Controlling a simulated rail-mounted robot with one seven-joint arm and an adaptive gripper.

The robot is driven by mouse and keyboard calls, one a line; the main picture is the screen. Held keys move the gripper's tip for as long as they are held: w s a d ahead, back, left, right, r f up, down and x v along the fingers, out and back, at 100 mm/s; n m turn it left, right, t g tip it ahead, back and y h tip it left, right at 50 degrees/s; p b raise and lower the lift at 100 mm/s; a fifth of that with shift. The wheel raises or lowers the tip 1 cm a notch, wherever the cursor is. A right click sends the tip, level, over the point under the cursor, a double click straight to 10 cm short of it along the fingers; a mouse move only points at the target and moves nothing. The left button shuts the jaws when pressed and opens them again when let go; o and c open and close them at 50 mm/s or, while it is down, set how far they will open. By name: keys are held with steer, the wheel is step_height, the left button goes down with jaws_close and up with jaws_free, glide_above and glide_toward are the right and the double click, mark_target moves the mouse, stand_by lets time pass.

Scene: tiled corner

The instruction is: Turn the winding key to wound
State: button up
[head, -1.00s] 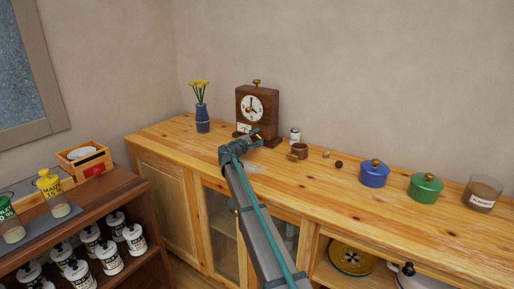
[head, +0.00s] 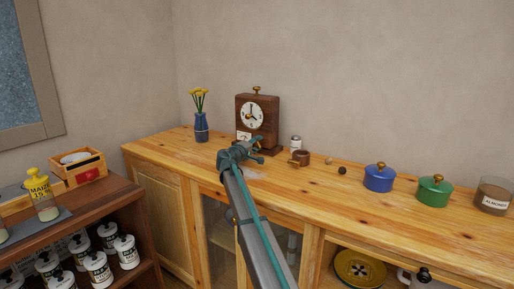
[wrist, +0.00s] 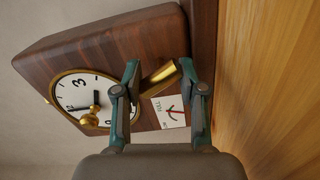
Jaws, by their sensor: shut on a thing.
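A dark wooden clock (head: 269,108) with a white face stands upright at the back of the wooden cabinet. It fills much of the wrist view (wrist: 70,50), turned on its side. My gripper (wrist: 160,68) is shut on a brass winding key (wrist: 161,76) at the lower front of the clock. The key's bar lies slanted between the two fingertips. A small white card dial (wrist: 170,112) marked FULL, with a red pointer, sits beside the key. The pointer's exact reading is too small to tell. In the head view my gripper (head: 257,146) hides the key.
A blue vase (head: 201,127) with yellow flowers stands left of the clock. The cabinet top (head: 345,196) in front is mostly clear.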

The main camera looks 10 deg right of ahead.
stand_by(0.4)
steer(key=o, duration=1.2)
steer(key=shift+c, duration=0.2)
steer(key=v, duration=1.2)
